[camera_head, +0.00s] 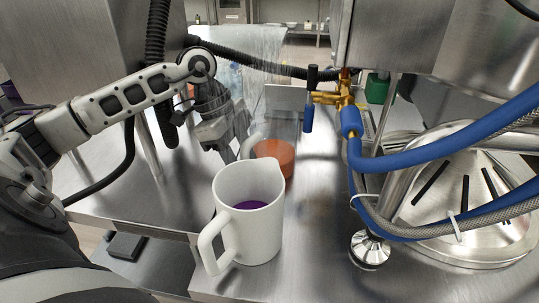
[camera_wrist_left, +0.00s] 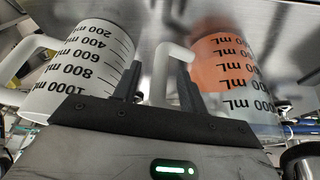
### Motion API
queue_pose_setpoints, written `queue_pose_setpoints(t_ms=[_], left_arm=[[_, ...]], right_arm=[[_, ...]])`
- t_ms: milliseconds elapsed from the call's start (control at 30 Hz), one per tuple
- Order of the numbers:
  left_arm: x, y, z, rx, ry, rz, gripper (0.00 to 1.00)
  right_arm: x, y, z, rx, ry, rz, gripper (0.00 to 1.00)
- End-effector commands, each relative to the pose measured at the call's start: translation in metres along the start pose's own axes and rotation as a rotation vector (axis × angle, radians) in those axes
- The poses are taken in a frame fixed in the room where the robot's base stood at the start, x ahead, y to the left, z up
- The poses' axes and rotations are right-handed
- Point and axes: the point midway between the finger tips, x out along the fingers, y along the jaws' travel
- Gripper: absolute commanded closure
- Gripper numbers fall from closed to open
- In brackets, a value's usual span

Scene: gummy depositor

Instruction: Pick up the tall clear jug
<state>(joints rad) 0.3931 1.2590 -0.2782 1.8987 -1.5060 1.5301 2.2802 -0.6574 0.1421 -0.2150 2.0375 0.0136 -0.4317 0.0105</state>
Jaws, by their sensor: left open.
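A clear jug (camera_head: 282,125) with orange contents stands on the steel table behind a white jug. In the left wrist view the clear jug (camera_wrist_left: 262,112) is at the right, with black mL markings and a pale handle (camera_wrist_left: 168,62). My left gripper (camera_head: 236,143) is at the handle side of this jug. In the left wrist view its jaws (camera_wrist_left: 160,85) are open, with the handle between the two fingers. I cannot tell whether either finger touches it. The right gripper is not in view.
The white jug (camera_head: 261,228), holding purple liquid, stands close in front; it is also at the left of the wrist view (camera_wrist_left: 85,62). Blue hoses (camera_head: 440,140), a brass valve (camera_head: 338,97) and a steel cone (camera_head: 470,190) are at the right. Steel housings hang overhead.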

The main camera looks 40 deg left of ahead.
Motion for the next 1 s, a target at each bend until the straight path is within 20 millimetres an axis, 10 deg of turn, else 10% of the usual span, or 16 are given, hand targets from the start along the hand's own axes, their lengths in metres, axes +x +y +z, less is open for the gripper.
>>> queue_pose_setpoints(t_ms=[167,333,1000], left_arm=[[-0.0006,0.0000,-0.0005,0.000,0.000,0.000,0.58],[-0.0007,0.0001,-0.0004,0.000,0.000,0.000,0.99],[-0.0009,0.0000,-0.0003,0.000,0.000,0.000,1.00]], right_arm=[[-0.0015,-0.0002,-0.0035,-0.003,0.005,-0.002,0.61],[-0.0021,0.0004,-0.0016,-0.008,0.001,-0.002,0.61],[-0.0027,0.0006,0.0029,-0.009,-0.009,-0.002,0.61]])
